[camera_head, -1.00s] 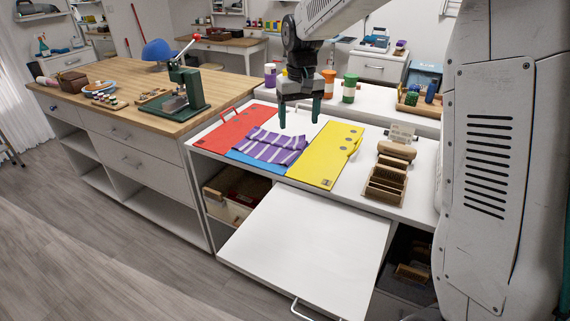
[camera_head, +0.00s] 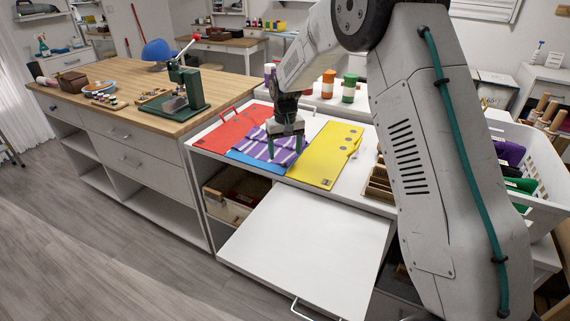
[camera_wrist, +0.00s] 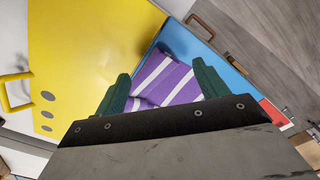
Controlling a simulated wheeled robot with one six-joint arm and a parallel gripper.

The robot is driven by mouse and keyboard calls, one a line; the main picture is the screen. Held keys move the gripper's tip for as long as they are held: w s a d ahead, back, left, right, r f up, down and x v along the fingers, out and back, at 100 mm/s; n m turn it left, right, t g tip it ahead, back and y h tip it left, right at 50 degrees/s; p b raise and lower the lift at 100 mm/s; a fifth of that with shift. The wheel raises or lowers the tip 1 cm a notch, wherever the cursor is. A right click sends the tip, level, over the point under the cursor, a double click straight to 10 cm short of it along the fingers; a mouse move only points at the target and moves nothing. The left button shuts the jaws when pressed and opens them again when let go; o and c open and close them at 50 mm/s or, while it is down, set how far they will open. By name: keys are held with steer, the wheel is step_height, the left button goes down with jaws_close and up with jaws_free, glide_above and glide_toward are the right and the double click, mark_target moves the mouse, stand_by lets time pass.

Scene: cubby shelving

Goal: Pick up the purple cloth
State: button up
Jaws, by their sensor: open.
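The purple cloth (camera_head: 262,146) with white stripes lies on a blue folder (camera_head: 250,161) on the white counter. My gripper (camera_head: 286,152) is directly over the right part of the cloth, fingers pointing down. In the wrist view the cloth (camera_wrist: 165,80) shows between the two green fingertips (camera_wrist: 163,82), which are apart with nothing held. Whether the fingertips touch the cloth I cannot tell. The lower part of the cloth in the wrist view is hidden by my gripper's body.
A red folder (camera_head: 226,130) lies left of the cloth and a yellow folder (camera_head: 331,155) lies right. Orange (camera_head: 328,84) and green (camera_head: 349,88) jars stand behind. A white pulled-out surface (camera_head: 300,245) is in front. A white basket (camera_head: 545,165) stands at the right.

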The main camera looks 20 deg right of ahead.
steer(key=shift+f, duration=1.4)
steer(key=shift+f, duration=0.1)
steer(key=shift+f, duration=0.1)
jaws_close()
step_height(320, 180, up, 12)
step_height(320, 180, up, 36)
glide_above(285, 164)
stand_by(1.0)
